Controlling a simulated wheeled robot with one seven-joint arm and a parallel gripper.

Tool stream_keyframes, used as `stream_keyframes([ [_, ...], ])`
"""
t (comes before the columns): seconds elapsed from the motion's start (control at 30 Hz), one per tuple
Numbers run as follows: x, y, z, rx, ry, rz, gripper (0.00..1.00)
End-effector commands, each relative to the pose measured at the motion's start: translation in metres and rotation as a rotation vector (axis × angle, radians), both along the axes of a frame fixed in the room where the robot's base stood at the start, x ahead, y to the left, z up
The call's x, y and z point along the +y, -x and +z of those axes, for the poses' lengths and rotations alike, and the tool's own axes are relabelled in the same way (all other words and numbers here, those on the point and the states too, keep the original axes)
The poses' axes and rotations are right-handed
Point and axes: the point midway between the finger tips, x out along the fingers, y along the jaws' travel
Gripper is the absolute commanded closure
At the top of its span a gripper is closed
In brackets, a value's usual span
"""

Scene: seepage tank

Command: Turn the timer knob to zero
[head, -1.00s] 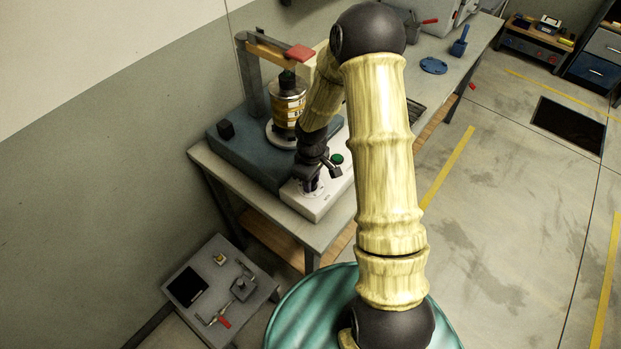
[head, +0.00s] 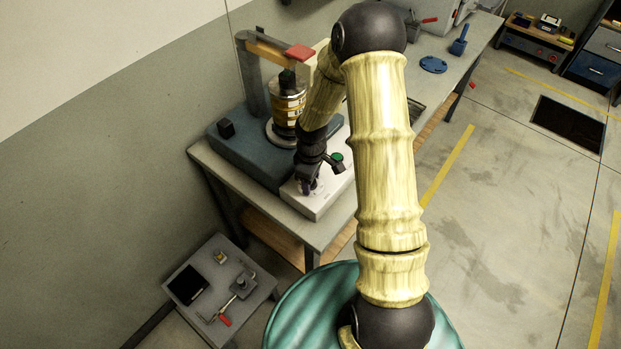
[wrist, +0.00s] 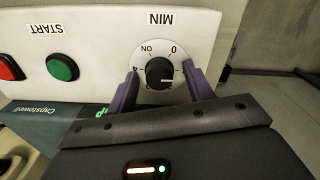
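The timer knob (wrist: 159,73) is a small black knob on a pale round dial in the wrist view. The printing is upside down there, with "0" up and right of the knob, "ON" up and left, and MIN above. A pale pointer line seems to face the lower right, away from the "0". My gripper (wrist: 160,69) is open, with one purple finger on each side of the knob and gaps between. In the head view my gripper (head: 308,187) is at the front end of the white control box (head: 325,204) and hides the knob.
A green START button (wrist: 62,68) and a red button (wrist: 10,67) sit left of the dial in the wrist view. In the head view a metal cylinder (head: 288,104) stands in a frame behind my gripper. A small low table (head: 252,299) with tools stands lower left.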

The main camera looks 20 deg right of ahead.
Motion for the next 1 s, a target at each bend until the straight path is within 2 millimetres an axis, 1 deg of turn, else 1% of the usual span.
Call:
stream_keyframes([
  [0.27, -0.001, 0.0, 0.002, -0.001, 0.001, -0.001, 0.48],
  [0.37, -0.001, -0.001, 0.009, -0.002, 0.0, -0.002, 0.48],
  [0.47, -0.001, -0.001, 0.022, -0.004, 0.0, -0.003, 0.48],
  [0.67, -0.001, -0.001, 0.059, -0.006, 0.001, -0.002, 0.48],
  [1.0, -0.001, -0.001, 0.127, -0.006, 0.001, -0.002, 0.48],
])
